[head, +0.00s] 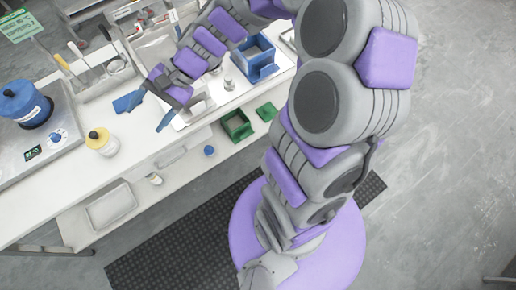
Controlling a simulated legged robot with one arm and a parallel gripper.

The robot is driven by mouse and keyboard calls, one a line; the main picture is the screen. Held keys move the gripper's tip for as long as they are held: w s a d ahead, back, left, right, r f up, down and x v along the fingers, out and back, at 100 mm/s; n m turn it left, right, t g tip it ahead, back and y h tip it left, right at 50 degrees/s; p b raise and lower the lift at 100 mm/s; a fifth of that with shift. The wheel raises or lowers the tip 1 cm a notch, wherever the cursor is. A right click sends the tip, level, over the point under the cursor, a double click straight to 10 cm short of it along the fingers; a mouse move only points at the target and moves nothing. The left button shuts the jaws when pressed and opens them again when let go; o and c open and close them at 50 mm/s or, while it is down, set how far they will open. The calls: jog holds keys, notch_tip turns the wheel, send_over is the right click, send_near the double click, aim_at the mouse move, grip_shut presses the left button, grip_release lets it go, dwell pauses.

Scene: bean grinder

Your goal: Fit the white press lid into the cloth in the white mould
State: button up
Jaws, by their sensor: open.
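My gripper (147,112) is over the white bench, its two blue fingers spread apart with nothing visible between them. Just right of it, partly hidden by my wrist, is a pale, low object (182,124) that may be the white mould; it is too small and covered to be sure. I cannot make out a cloth in it or clearly pick out the white press lid. A small silvery-white knobbed thing (230,86) stands to the right of my gripper, apart from it.
A blue square box (262,72) stands at the bench's right. A green box (237,125) and green lid (266,111) lie lower. Bare bench (150,138) shows near my gripper.

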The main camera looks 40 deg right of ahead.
jog(key=s+d+n+h, duration=0.3)
jog(key=s+d, duration=0.2)
jog(key=s, duration=0.2)
jog(key=s+d+n+g+h, duration=0.1)
jog(key=s+d+h, duration=0.3)
jog(key=s, duration=0.4)
jog(key=s+d+r+n+g+h, duration=0.1)
jog(key=s+d+n+h, duration=0.3)
jog(key=s+d, duration=0.2)
jog(key=shift+s+d+n, duration=0.15)
jog(key=shift+s+n, duration=0.15)
jog(key=shift+s, duration=0.75)
